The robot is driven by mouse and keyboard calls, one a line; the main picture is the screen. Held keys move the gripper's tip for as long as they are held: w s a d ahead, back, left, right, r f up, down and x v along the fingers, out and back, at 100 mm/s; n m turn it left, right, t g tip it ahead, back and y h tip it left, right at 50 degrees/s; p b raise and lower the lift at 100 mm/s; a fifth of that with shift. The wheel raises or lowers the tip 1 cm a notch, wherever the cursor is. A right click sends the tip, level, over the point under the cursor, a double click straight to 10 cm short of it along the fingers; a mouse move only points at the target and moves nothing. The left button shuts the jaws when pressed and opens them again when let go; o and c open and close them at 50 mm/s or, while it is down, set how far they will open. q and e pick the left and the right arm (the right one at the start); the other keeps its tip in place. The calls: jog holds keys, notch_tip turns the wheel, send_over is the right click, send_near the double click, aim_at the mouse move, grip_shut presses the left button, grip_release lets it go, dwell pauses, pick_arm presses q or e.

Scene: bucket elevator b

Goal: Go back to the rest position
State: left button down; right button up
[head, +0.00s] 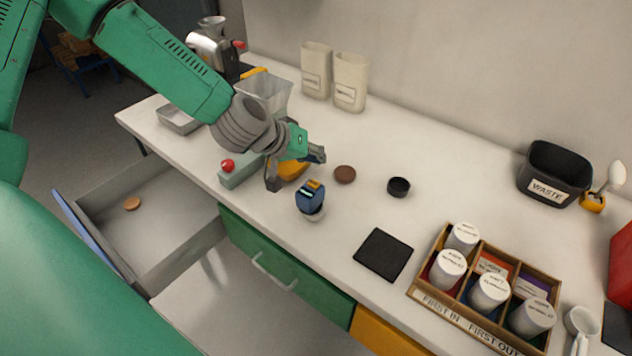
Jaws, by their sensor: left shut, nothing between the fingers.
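My left arm comes in from the upper left, over the white counter (420,150). My left gripper (316,153) is shut and empty, above the counter in front of the clear hopper (266,92). It partly hides a yellow and grey-green device with a red knob (228,166). My right gripper is not in view.
An open drawer (165,215) with a small tan disc (132,203) juts out at left. A brown disc (345,174), black cup (398,187) and black mat (383,254) lie on the counter. A wooden tray of lidded jars (428,292) and a waste bin (552,174) stand at right.

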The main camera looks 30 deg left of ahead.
pick_arm(q)
jog(key=shift+d+r, duration=0.1)
jog(key=shift+d, duration=0.1)
jog(key=shift+s+d+f, duration=0.1)
jog(key=shift+s+f, duration=0.05)
jog(key=shift+f, duration=0.05)
jog(key=s+d+f+g, duration=0.1)
jog(key=s+f, duration=0.3)
jog(key=s+d+f+m+g, duration=0.1)
jog(key=s+f, duration=0.3)
jog(key=s, duration=0.1)
jog(key=s+d+f+g+y, duration=0.1)
jog(key=s+f+g, duration=0.1)
jog(key=s+f, duration=0.2)
jog(key=shift+s+d+m, duration=0.1)
jog(key=shift+s+m, duration=0.1)
jog(key=shift+m, duration=0.2)
jog(key=s+a+f+m+g+y, duration=0.1)
jog(key=s+f+g, duration=0.15)
jog(key=s, duration=0.65)
jog(key=s+f+m+g+y, duration=0.1)
jog(key=s+f+g+y, duration=0.15)
jog(key=s, duration=0.65)
notch_tip(320, 180, down, 17)
jog(key=w+m+t+b, duration=0.1)
jog(key=w+b, duration=0.1)
jog(key=b, duration=1.4)
jog(key=shift+d+h, duration=0.3)
jog(key=shift+h, duration=0.15)
jog(key=shift+a, duration=0.15)
